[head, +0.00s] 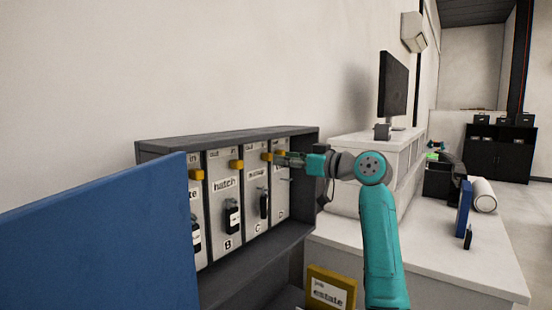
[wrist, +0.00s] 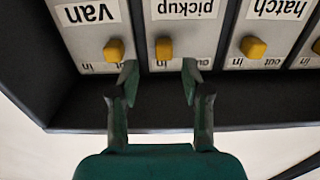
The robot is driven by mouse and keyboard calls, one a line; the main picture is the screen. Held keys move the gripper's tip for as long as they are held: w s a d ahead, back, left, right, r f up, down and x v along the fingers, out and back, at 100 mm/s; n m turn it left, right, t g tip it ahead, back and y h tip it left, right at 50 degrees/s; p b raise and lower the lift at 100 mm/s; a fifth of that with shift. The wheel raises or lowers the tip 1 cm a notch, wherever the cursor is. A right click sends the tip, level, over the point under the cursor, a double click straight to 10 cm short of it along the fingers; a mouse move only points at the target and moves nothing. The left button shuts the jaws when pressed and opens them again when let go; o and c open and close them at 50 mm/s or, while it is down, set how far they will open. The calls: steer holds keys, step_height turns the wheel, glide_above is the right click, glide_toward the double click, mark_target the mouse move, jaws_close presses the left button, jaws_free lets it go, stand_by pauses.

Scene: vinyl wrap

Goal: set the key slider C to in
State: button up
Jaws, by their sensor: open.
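The key slider C is the yellow knob (wrist: 164,48) on the "pickup" panel, which is marked C in the head view; the knob shows there too (head: 267,157). In the wrist view, which is upside down, the knob sits at the panel's left side, by the "in" mark and away from "out". My gripper (wrist: 160,75) is open, with one finger on each side of the knob's line in the wrist view. The knob appears just beyond the fingertips, and I see no contact. In the head view my gripper (head: 282,157) is in front of the cabinet's right part.
The dark cabinet (head: 228,140) has neighbouring yellow knobs for "van" (wrist: 114,49) and "hatch" (wrist: 253,47). Keys hang below the knobs. A blue panel (head: 100,240) stands at left. A white counter (head: 450,262) and a yellow-framed "estate" sign (head: 331,291) are at right.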

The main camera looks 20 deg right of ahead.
steer(key=v, duration=0.7)
steer(key=shift+s+d, duration=0.1)
